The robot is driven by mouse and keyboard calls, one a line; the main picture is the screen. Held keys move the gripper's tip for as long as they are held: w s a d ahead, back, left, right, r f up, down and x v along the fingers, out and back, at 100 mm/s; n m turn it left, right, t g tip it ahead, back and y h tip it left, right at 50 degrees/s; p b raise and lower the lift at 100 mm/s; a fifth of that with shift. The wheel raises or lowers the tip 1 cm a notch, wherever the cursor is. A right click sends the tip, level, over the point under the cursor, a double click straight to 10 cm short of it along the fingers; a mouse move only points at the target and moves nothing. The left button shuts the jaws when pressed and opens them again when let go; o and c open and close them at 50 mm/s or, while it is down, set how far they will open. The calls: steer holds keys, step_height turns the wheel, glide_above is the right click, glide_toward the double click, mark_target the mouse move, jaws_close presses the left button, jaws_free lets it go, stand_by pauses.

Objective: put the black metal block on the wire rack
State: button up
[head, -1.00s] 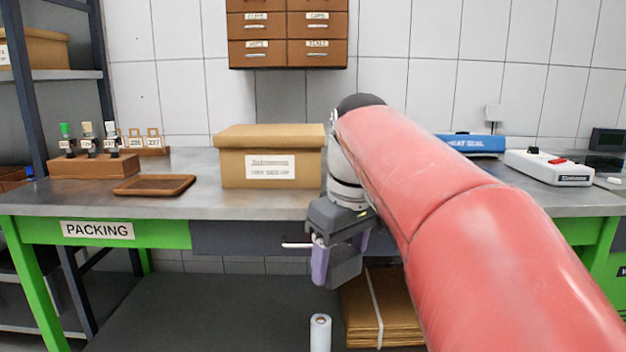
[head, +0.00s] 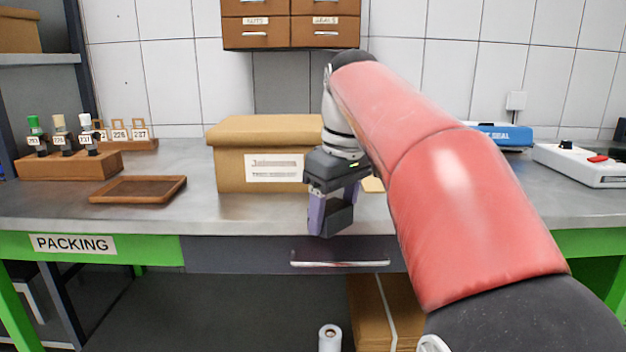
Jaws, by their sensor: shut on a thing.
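My gripper (head: 333,208) is in the middle of the head view, in front of the cardboard box and over the bench's front edge. Its purple fingers point down and are shut on the black metal block (head: 340,219), a dark grey piece that shows between and below the fingers. Part of the block is hidden by the near finger. I cannot make out a wire rack in this view.
The cardboard box (head: 230,168) stands behind my gripper. A wooden tray (head: 138,190), a bottle holder (head: 70,166) and a tag rack (head: 130,145) are at left. A blue sealer (head: 505,136) and a white device (head: 580,165) are at right. The front bench strip is clear.

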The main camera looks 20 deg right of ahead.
steer(key=w+d, duration=0.1)
steer(key=w, duration=0.2)
steer(key=w+d+p, duration=0.1)
steer(key=w, duration=0.2)
steer(key=w+p, duration=0.1)
steer(key=w, duration=0.2)
steer(key=shift+w+d, duration=0.4)
steer(key=shift+w+f, duration=0.1)
steer(key=shift+f, duration=0.2)
steer(key=o, duration=1.1)
steer(key=shift+o, duration=0.2)
steer(key=shift+r, duration=0.15)
